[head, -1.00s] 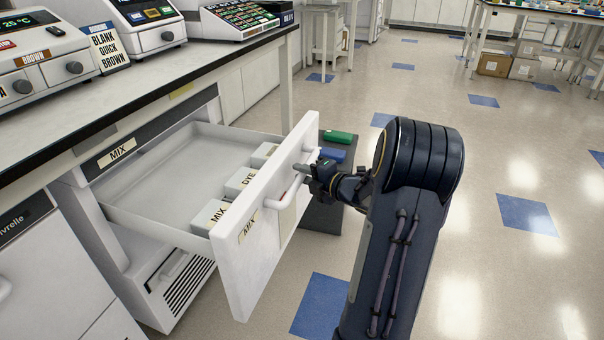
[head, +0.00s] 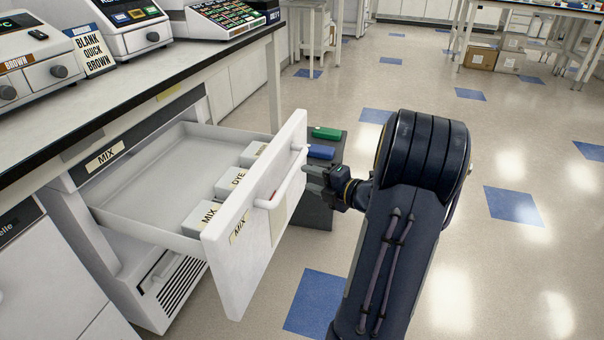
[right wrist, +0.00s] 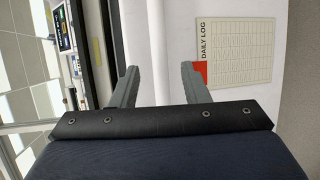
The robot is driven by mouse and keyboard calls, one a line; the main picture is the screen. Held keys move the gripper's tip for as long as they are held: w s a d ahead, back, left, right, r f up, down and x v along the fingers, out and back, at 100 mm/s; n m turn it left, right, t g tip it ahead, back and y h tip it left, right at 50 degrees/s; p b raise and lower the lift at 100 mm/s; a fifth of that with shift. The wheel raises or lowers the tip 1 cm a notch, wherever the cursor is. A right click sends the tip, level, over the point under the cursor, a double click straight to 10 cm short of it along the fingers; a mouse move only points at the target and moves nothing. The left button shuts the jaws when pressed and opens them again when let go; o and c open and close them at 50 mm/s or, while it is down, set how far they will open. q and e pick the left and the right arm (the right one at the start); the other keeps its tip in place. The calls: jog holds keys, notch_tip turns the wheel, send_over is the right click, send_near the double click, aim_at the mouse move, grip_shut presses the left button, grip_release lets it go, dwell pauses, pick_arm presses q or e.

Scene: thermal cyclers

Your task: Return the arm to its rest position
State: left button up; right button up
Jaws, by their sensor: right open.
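My right gripper (head: 318,182) is open and empty in the head view, just right of the open drawer's front. My right arm stands upright at the centre right of the head view. My left gripper is in neither view.
Several labelled white boxes (head: 232,180) lie in the drawer. Green (head: 326,133) and blue (head: 320,152) items rest on a dark grey bin (head: 318,212) behind it. A bench (head: 110,100) with machines runs along the left.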

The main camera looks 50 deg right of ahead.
jog(key=shift+s, duration=0.3)
dwell(0.4)
jog(key=w+a+r+m+g+h, duration=0.1)
jog(key=a+r+m+g+h, duration=0.35)
jog(key=m, duration=0.85)
jog(key=s+a+f+m+g+y, duration=0.1)
jog(key=s+a+m+g+y, duration=0.3)
jog(key=a, duration=0.6)
jog(key=s+a+f+m+y, duration=0.1)
jog(key=s+a+f+y, duration=0.1)
jog(key=s+a, duration=0.6)
jog(key=s+a+f+m+g+y, duration=0.1)
jog(key=s+a+m+g+y, duration=0.2)
jog(key=a, duration=0.8)
notch_tip(320, 180, up, 28)
jog(key=t+p, duration=0.1)
jog(key=p, duration=2.8)
jog(key=shift+s+d+r+h, duration=0.25)
jog(key=shift+s+h, duration=0.05)
jog(key=shift+h, duration=0.05)
